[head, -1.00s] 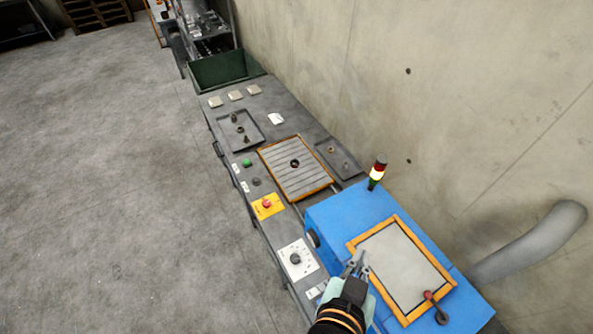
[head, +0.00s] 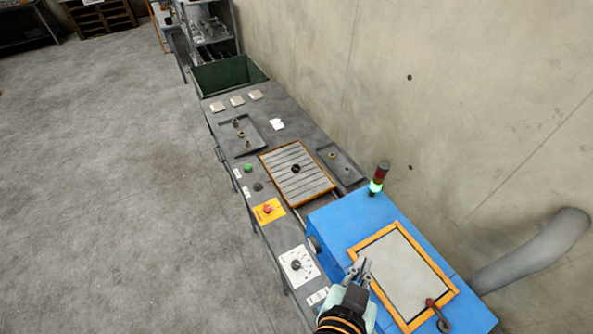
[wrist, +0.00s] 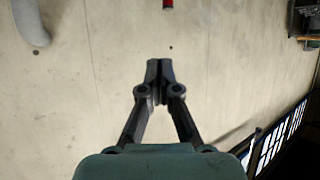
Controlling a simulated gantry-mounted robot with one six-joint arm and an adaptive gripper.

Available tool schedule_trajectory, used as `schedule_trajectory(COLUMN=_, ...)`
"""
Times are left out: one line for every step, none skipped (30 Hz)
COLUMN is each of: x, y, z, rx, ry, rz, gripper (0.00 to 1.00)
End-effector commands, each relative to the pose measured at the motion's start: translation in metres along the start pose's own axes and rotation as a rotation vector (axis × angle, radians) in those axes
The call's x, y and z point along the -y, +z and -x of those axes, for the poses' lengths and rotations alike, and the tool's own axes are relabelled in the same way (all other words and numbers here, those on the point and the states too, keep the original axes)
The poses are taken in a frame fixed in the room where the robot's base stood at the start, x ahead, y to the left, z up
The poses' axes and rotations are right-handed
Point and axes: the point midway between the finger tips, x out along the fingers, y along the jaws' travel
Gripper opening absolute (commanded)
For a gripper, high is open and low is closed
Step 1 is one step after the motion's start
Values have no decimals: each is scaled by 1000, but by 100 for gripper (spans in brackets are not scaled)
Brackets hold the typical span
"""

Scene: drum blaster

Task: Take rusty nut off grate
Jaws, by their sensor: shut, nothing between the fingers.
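The grate (head: 318,182) is a slatted plate in an orange frame on the grey bench. A small dark reddish-brown ring, the rusty nut (head: 296,169), lies near the middle of the grate. My gripper (head: 360,264) is above the near side of the blue machine, well apart from the grate and nut. In the wrist view my gripper (wrist: 159,66) has its fingertips together with nothing between them, against the bare wall.
The blue machine (head: 330,215) has an orange-framed lid and a lever (head: 438,312). A signal lamp (head: 378,177) glows green. A left tray (head: 226,126) and a right tray (head: 348,172) hold small parts. A green bin (head: 228,75) stands at the far end. A red button (head: 267,209) is on the front edge.

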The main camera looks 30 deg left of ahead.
Motion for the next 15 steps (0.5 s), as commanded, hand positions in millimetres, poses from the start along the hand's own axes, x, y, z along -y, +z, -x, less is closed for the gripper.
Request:
schedule_trajectory(x=0, y=0, z=0, rx=0, ry=0, rz=0, gripper=0)
schedule_trajectory(x=0, y=0, z=0, rx=0, ry=0, rz=0, gripper=0)
schedule_trajectory(x=0, y=0, z=0, rx=0, ry=0, rz=0, gripper=0)
schedule_trajectory(x=0, y=0, z=0, rx=0, ry=0, rz=0, gripper=0)
schedule_trajectory(x=0, y=0, z=0, rx=0, ry=0, rz=0, gripper=2)
schedule_trajectory(x=0, y=0, z=0, rx=0, ry=0, rz=0, gripper=8)
schedule_trajectory(x=0, y=0, z=0, rx=0, ry=0, rz=0, gripper=13)
schedule_trajectory(x=0, y=0, z=0, rx=0, ry=0, rz=0, gripper=18)
schedule_trajectory(x=0, y=0, z=0, rx=0, ry=0, rz=0, gripper=25)
schedule_trajectory(x=0, y=0, z=0, rx=0, ry=0, rz=0, gripper=30)
schedule_trajectory(x=0, y=0, z=0, rx=0, ry=0, rz=0, gripper=35)
schedule_trajectory(x=0, y=0, z=0, rx=0, ry=0, rz=0, gripper=42)
schedule_trajectory(x=0, y=0, z=0, rx=0, ry=0, rz=0, gripper=47)
schedule_trajectory(x=0, y=0, z=0, rx=0, ry=0, rz=0, gripper=52)
schedule_trajectory(x=0, y=0, z=0, rx=0, ry=0, rz=0, gripper=58)
